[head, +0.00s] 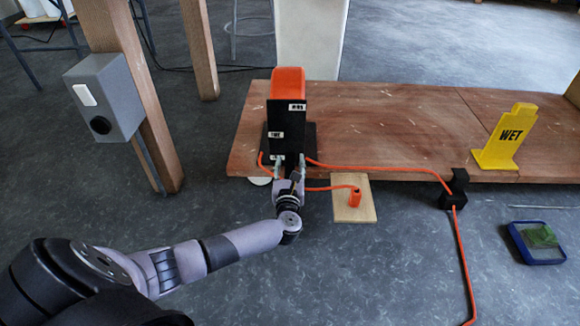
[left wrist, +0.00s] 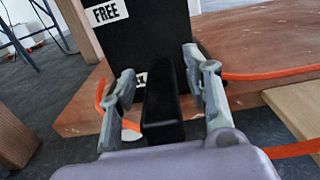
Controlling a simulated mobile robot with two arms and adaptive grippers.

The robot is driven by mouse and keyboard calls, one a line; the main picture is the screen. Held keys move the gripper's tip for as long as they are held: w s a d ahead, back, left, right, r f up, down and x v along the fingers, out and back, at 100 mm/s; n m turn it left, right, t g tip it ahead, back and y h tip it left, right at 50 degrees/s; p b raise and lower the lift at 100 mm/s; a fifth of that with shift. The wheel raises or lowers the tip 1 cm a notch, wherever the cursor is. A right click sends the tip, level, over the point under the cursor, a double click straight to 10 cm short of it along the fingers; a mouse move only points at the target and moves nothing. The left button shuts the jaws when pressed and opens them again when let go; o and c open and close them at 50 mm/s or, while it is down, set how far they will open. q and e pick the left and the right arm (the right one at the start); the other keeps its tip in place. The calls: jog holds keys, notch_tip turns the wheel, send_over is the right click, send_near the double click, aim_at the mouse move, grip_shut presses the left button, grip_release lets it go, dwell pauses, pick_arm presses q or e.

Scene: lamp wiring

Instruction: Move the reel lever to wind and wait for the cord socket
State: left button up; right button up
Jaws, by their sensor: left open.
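The cord reel (head: 289,88) is a black box with an orange top on the wooden deck's front edge. Its black lever (left wrist: 162,108) shows in the left wrist view as a bar pointing at the camera. My left gripper (head: 290,164) is open at the reel's front face, one finger on each side of the lever. A FREE label (left wrist: 107,12) is up and left of the lever; a second label (left wrist: 141,79) is partly hidden behind it. The orange cord socket (head: 355,198) stands on a small wooden board (head: 349,212), with orange cord running to it.
Another orange cord (head: 390,171) runs through a black block (head: 454,191) to the floor. A yellow WET sign (head: 509,139) stands right on the deck (head: 400,115). A blue tray (head: 538,244) lies on the floor. A grey switch box (head: 104,97) is on the left post.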

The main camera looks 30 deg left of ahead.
pick_arm(q)
jog(key=shift+c, duration=0.2)
grip_shut()
dwell(0.3)
dwell(0.3)
